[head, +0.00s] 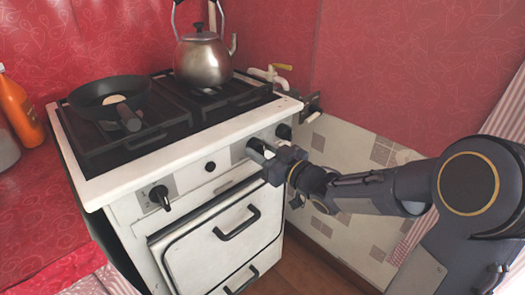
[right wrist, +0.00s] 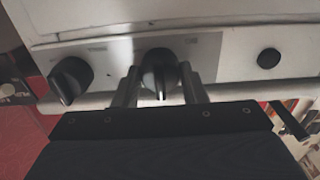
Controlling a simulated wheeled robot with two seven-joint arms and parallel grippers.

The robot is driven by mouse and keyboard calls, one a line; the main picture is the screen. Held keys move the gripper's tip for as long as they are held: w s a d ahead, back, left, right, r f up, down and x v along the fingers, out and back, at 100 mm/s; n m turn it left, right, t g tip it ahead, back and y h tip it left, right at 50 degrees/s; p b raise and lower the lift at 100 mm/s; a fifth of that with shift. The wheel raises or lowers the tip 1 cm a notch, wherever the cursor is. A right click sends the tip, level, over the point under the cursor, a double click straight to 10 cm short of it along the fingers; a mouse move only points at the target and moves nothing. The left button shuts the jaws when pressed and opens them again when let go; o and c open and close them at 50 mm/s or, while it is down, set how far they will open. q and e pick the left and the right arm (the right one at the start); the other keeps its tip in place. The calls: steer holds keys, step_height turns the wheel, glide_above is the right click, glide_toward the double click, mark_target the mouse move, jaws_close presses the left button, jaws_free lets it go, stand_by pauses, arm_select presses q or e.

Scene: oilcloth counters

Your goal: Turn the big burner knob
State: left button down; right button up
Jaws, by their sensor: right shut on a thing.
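The white stove (head: 140,165) has a front panel with black knobs. My left gripper is not in view.
A small round black button (head: 210,166) is on the panel. Oven door handles (head: 238,222) stick out below. A frying pan (head: 110,97) and a metal kettle (head: 203,60) stand on the hob. An orange bottle (head: 18,110) stands on the red counter (head: 35,205) at left.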

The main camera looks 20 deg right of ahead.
steer(key=shift+m, duration=0.3)
steer(key=m+p, duration=0.1)
steer(key=m, duration=0.1)
steer(key=shift+m, duration=0.4)
steer(key=shift+c, duration=0.2)
steer(key=m+p, duration=0.1)
steer(key=m, duration=0.2)
steer(key=shift+m, duration=0.4)
steer(key=m+p, duration=0.3)
steer(key=m, duration=0.3)
steer(key=shift+r+p, duration=0.1)
steer(key=shift+p, duration=0.3)
steer(key=m+p, duration=0.2)
steer(key=m, duration=0.2)
steer(key=m+p, duration=0.3)
steer(key=shift+m, duration=0.3)
steer(key=m+p, duration=0.2)
steer(key=m, duration=0.1)
steer(key=shift+m+p, duration=1.2)
steer(key=shift+m, duration=0.4)
steer(key=shift+o, duration=0.2)
